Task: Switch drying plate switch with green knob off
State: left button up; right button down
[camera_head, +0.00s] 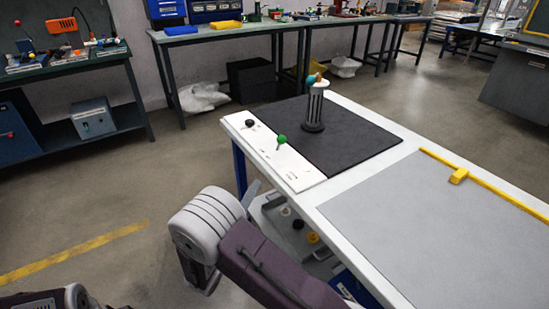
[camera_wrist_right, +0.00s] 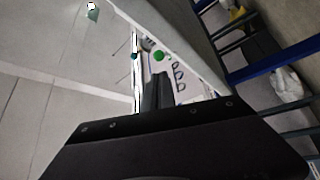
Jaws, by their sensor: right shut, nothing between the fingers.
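The green knob (camera_head: 281,139) stands up on a white switch panel (camera_head: 300,172) along the left edge of the black drying plate (camera_head: 365,133). Its stem leans in the head view. The green knob (camera_wrist_right: 159,56) also shows in the right wrist view, just beyond the fingertips. My right gripper (camera_wrist_right: 157,78) is shut and empty, apart from the knob. My left gripper is not in view; only part of an arm shows at the bottom left.
A black knob (camera_head: 250,123) sits on the same panel. A dark ribbed column (camera_head: 314,108) with coloured pieces on top stands on the plate. A grey mat (camera_head: 430,230) with a yellow bar (camera_head: 485,185) covers the table's right part. A lower shelf (camera_head: 285,228) holds small parts.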

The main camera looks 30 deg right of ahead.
aim_at(279, 143)
jog(key=shift+r, duration=0.1)
jog(key=b+x, duration=0.1)
jog(key=x, duration=1.3)
jog(key=shift+b, duration=0.35)
